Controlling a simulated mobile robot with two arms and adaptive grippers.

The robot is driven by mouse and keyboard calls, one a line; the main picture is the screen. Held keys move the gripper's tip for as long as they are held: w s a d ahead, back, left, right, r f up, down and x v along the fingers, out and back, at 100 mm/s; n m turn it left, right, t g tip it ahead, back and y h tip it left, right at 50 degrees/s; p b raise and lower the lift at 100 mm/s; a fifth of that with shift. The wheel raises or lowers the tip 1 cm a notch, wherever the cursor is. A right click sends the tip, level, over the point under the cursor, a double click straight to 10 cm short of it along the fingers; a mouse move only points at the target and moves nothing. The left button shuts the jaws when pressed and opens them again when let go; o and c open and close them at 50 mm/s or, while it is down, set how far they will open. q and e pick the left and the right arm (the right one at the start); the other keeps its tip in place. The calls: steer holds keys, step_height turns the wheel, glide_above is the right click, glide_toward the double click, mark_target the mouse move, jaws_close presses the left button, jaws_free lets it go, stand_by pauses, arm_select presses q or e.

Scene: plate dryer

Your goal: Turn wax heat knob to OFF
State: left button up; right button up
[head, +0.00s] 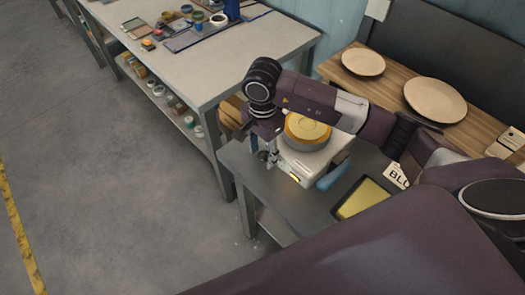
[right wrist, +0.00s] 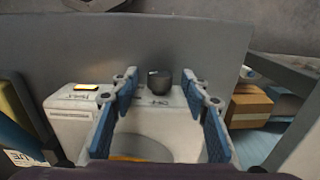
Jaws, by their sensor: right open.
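The wax heater (head: 318,163) is a white unit with a round pot of yellow wax (head: 308,127), standing on the grey table. In the right wrist view its dark round knob (right wrist: 159,82) stands on the white panel, near small black markings. I cannot tell which setting the knob points to. My right gripper (head: 268,157) is over the heater's near-left side, pointing down. In the right wrist view its blue-padded fingers (right wrist: 160,92) are open, with the knob between and slightly beyond them; no contact is visible. My left gripper is out of view.
A lit display (right wrist: 86,87) is on the heater's panel. A yellow-topped tray (head: 362,197) lies to its right. A workbench (head: 235,65) with jars stands behind left; plates (head: 435,98) lie on a wooden surface behind right. A cardboard box (right wrist: 248,105) is beyond the table. Floor at left is clear.

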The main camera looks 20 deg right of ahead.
steer(key=shift+f, duration=0.4)
jaws_close()
steer(key=shift+w+a+f+g+h+b, duration=0.1)
steer(key=shift+w+g+h+b, duration=0.1)
steer(key=shift+g+b, duration=0.5)
steer(key=shift+w+a+f+g+h+b, duration=0.15)
steer(key=shift+g+b, duration=0.25)
steer(key=shift+b, duration=0.45)
steer(key=shift+d+r+g+h+b, duration=0.15)
steer(key=shift+g+h+b, duration=0.1)
steer(key=shift+g+b, duration=0.45)
steer(key=shift+r+g, duration=0.1)
steer(key=shift+g, duration=0.4)
steer(key=shift+w+g+h, duration=0.1)
steer(key=shift+g+h, duration=0.3)
steer(key=shift+g, duration=0.6)
